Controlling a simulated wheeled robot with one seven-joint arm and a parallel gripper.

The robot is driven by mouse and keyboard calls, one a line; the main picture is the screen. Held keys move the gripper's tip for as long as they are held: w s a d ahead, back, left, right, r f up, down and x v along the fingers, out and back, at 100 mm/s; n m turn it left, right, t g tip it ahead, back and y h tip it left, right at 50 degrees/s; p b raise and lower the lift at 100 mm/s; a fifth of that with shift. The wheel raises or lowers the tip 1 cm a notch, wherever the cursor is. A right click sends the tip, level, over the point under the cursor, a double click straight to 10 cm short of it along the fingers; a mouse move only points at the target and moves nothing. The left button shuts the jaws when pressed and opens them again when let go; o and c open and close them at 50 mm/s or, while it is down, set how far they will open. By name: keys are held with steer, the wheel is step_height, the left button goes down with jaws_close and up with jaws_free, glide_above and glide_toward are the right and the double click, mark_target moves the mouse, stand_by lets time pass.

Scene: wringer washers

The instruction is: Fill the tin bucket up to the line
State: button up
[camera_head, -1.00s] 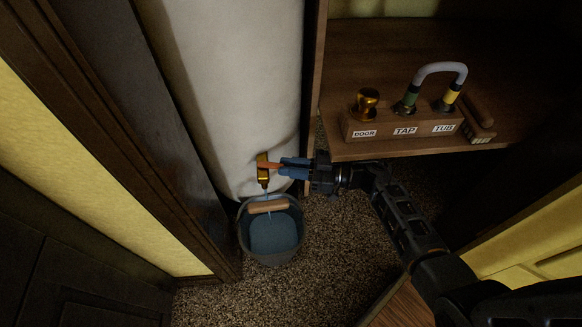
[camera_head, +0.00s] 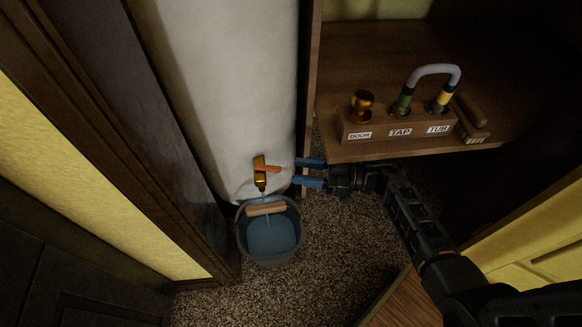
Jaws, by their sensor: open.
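The tin bucket (camera_head: 245,243) stands on the speckled floor under a brass tap on the white tank. It holds blue-grey water, and its wooden handle grip lies across the rear of the opening. The fill line cannot be made out. The brass tap (camera_head: 260,177) has an orange lever (camera_head: 268,169) pointing right. A thin stream of water shows below the spout. My gripper (camera_head: 298,172) is open and empty, its two blue fingers just right of the lever and apart from it.
The white tank (camera_head: 220,90) rises behind the bucket. Floor right of the bucket is clear.

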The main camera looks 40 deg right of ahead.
steer(key=shift+v, duration=1.8)
steer(key=t+y+b, duration=0.2)
steer(key=t+y, duration=0.1)
glide_toward(271, 167)
steer(key=shift+x, duration=1.65)
steer(key=shift+p+x, duration=0.45)
steer(key=shift+x, duration=3.45)
jaws_close()
